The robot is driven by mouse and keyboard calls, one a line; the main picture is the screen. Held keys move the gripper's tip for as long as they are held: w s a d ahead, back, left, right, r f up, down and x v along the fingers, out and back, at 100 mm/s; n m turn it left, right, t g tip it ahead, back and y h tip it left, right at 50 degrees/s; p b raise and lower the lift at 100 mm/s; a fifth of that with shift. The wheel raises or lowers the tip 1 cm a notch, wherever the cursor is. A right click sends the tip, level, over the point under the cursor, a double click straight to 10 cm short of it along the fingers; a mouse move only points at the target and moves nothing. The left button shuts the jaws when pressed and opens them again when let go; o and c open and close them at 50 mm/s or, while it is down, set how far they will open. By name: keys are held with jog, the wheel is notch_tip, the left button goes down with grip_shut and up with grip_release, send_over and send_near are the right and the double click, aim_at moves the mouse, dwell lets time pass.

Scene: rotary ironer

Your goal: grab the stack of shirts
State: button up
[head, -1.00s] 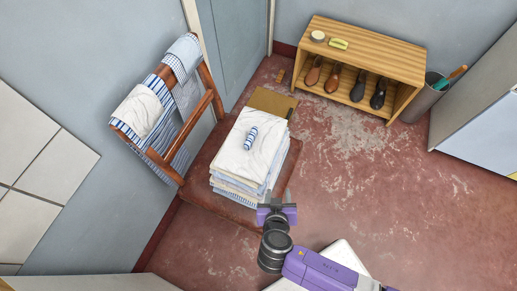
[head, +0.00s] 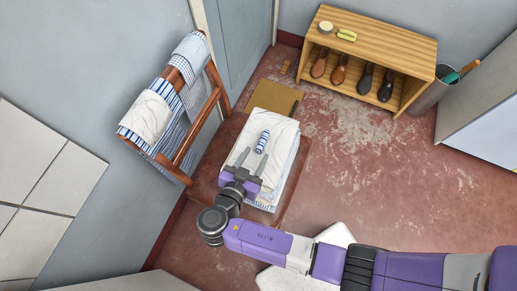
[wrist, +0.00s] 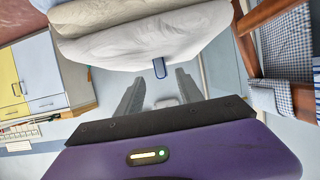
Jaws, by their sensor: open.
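The stack of folded shirts (head: 283,141), white on top with pale blue and striped layers below, sits on a low reddish-brown seat. A small blue-striped roll (head: 263,141) lies on its top. My gripper (head: 251,162) is open and empty, its two fingers extending over the near part of the stack in the head view. I cannot tell whether the fingers touch the cloth. The gripper hides the stack's near left part.
A wooden rack (head: 201,133) with striped and white cloths stands close at the left of the seat (head: 207,176). A tan board (head: 274,98) lies behind the stack. A shoe shelf (head: 378,41) and a grey bin (head: 428,93) stand farther back. Red floor on the right is clear.

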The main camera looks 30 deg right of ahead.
aim_at(263, 141)
jog(key=shift+r+p+x, duration=0.15)
jog(key=shift+p+x, duration=0.3)
jog(key=shift+x, duration=1.45)
jog(key=shift+r+p+x, duration=0.15)
jog(key=shift+p+x, duration=0.3)
jog(key=shift+x, duration=1.45)
jog(key=shift+w, duration=0.15)
grip_shut()
jog(key=shift+r, duration=0.1)
